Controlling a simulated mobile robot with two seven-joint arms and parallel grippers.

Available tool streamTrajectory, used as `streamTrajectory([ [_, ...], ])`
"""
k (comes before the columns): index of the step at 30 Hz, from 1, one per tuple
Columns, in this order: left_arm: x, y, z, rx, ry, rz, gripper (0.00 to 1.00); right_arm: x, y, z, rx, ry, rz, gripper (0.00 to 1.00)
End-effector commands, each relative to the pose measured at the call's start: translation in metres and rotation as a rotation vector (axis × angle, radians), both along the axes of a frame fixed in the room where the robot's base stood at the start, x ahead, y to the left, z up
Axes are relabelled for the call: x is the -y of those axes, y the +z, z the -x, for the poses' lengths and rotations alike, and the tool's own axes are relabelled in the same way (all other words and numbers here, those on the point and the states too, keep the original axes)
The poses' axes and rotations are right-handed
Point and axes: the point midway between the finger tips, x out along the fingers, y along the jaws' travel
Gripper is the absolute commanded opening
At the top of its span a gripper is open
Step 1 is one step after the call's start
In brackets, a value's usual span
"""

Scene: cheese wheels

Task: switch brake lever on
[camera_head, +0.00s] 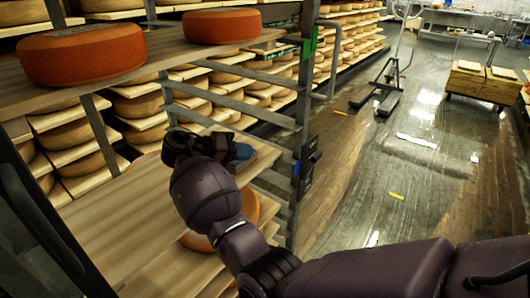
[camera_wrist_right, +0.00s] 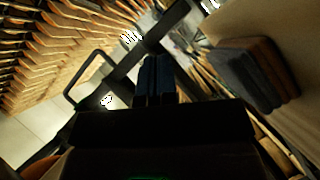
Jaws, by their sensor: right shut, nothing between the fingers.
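My right gripper (camera_head: 242,153) reaches over the wooden shelf (camera_head: 150,222) of the cheese rack in the head view, with its fingers shut and empty. Its blue fingertips (camera_wrist_right: 155,78) are pressed together in the wrist view. I cannot make out a brake lever for certain in either view. A black box-like fitting (camera_head: 308,160) with a blue patch sits on the rack's front post (camera_head: 303,110), right of the gripper and apart from it. A dark block with a brown side (camera_wrist_right: 258,75) lies right of the fingertips in the wrist view; I cannot tell what it is. My left gripper is out of view.
Two orange cheese wheels (camera_head: 82,53) (camera_head: 222,26) stand on the upper shelf. Another orange wheel (camera_head: 205,240) is partly hidden below my arm. Shelves of paler cheeses fill the back. A hand truck (camera_head: 388,85) and a wooden crate cart (camera_head: 482,84) stand on the shiny, mostly clear floor.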

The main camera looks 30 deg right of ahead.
Motion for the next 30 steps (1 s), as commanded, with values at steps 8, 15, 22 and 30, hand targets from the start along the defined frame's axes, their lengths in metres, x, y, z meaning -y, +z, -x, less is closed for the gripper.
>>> streamTrajectory([
  [8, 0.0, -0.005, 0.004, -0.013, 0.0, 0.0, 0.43, 0.045, -0.017, 0.006, -0.004, -0.002, 0.001, 0.0],
  [15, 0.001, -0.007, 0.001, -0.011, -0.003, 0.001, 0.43, 0.086, -0.031, 0.011, -0.004, -0.003, 0.001, 0.0],
  [22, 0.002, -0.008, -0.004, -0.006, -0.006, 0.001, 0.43, 0.124, -0.044, 0.015, -0.004, -0.003, 0.002, 0.0],
  [30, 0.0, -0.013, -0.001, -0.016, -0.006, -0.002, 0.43, 0.161, -0.056, 0.019, -0.004, -0.001, 0.001, 0.0],
])
